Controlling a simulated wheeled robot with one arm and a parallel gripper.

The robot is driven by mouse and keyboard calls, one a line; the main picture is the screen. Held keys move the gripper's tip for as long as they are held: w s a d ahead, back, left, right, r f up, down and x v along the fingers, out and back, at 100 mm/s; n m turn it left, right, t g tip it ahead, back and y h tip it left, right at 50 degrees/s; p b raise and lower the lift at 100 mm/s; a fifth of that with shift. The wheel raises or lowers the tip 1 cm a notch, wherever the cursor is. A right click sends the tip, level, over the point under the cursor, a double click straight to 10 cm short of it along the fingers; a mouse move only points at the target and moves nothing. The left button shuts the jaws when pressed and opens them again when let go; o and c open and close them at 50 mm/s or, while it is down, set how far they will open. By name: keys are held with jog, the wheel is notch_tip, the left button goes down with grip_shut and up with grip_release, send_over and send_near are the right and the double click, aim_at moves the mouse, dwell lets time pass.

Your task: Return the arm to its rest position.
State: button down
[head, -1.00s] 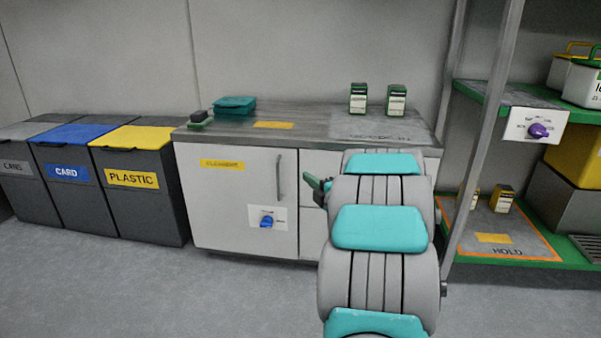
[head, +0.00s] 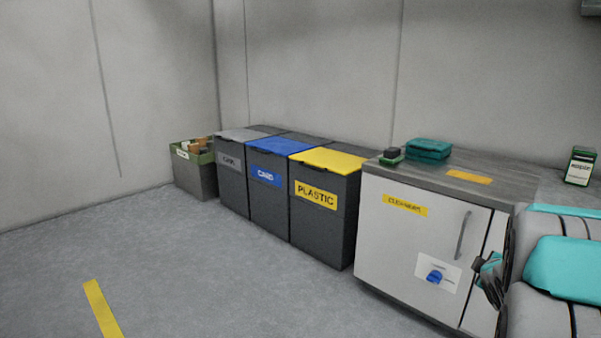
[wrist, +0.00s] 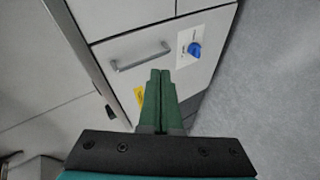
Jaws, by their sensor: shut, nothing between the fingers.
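My gripper (wrist: 160,75) is shut and empty in the wrist view, its two green fingers pressed together. Behind it is the white front of the cabinet, with a bar handle (wrist: 142,57) and a blue knob (wrist: 194,49); the fingers look apart from it. In the head view my gripper (head: 484,264) shows at the right, in front of the cabinet (head: 398,250) near its door handle. My grey and teal arm fills the lower right corner and hides part of the cabinet front.
Bins for cans (head: 232,178), card (head: 268,205) and plastic (head: 321,222) stand left of the cabinet. The floor at the left is clear.

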jog(key=s+a+f+m+g+y, duration=0.35)
jog(key=s+a+g, duration=0.25)
jog(key=s+a, duration=1.1)
jog(key=s+a+f+m+g+y, duration=0.2)
jog(key=s+a+m+g, duration=0.4)
jog(key=s+a, duration=1.1)
notch_tip(320, 180, up, 14)
jog(key=s+g+p, duration=0.1)
jog(key=p, duration=1.2)
